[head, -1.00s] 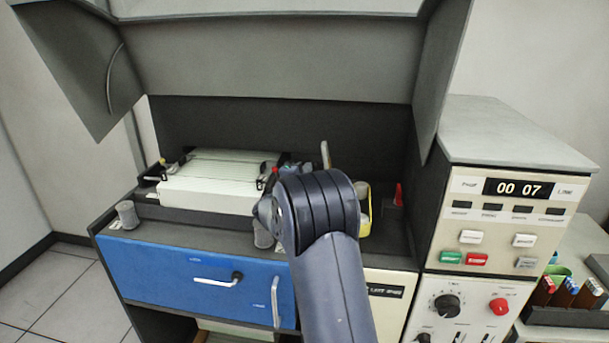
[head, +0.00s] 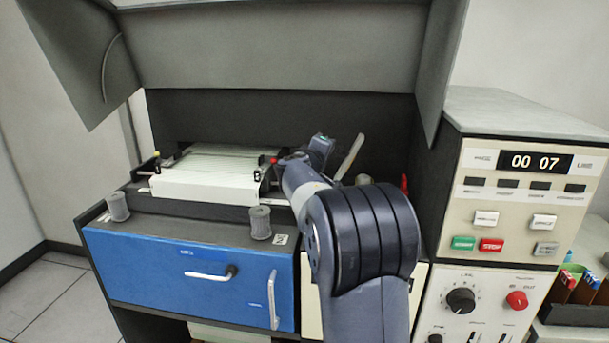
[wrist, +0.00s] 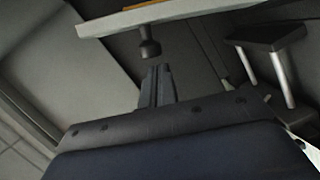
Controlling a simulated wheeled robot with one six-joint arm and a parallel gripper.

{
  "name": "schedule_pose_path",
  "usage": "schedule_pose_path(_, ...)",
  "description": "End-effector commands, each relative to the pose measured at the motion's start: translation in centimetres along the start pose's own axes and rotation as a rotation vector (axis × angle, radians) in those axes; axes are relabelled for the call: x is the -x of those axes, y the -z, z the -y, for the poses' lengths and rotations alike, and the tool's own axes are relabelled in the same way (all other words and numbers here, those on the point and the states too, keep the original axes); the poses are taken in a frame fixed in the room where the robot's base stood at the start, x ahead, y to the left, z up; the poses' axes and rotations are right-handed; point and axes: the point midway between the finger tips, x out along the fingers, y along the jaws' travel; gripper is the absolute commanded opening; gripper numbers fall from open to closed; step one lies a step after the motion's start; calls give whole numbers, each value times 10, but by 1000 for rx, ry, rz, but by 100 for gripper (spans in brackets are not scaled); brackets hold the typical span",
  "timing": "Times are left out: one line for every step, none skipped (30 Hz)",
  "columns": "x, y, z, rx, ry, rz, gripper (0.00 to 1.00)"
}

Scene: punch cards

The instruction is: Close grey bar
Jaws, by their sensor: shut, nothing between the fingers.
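A pale grey, tilted bar (head: 349,156) stands up at the right of the printer bed in the head view. I cannot tell for certain whether it is the task's grey bar. My arm reaches to just left of it, and my gripper's fingertips are not clear there. In the wrist view my gripper (wrist: 157,85) has its dark fingers together and empty. Just beyond the fingertips is a dark knob (wrist: 149,48) under a pale edge (wrist: 200,13). A dark flat bar (wrist: 268,36) on two metal posts is to the right; contact cannot be judged.
A white stack (head: 205,185) lies on the machine bed, left of my arm. A large grey hood (head: 270,50) hangs above. A control panel (head: 520,200) stands at the right. Two grey cylinders (head: 118,206) (head: 260,222) stand on the front ledge above a blue drawer (head: 190,280).

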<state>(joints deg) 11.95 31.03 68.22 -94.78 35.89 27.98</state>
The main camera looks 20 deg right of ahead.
Motion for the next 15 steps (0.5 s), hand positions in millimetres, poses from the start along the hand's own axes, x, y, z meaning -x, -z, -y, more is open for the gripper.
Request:
schedule_pose_path(-2,-8,2,-46,8,1,0)
schedule_pose_path(-3,-11,0,-74,14,2,0)
schedule_pose_path(-4,-15,-2,-111,24,1,0)
schedule_pose_path(-4,-18,-4,-138,31,1,0)
schedule_pose_path(-5,-21,-5,-165,39,1,0)
schedule_pose_path(-6,-25,-6,-201,49,2,0)
schedule_pose_path(-7,-28,-7,-229,56,2,0)
schedule_pose_path(-8,-31,-8,-257,63,1,0)
schedule_pose_path(-9,-35,-10,-294,73,2,0)
schedule_pose_path(-10,-38,-10,-321,80,2,0)
schedule_pose_path(-11,-41,-11,-349,87,1,0)
schedule_pose_path(-12,-46,-12,-385,97,2,0)
schedule_pose_path(-13,-49,-12,-413,104,2,0)
schedule_pose_path(-14,-52,-13,-440,111,1,0)
schedule_pose_path(-15,-57,-13,-476,120,2,0)
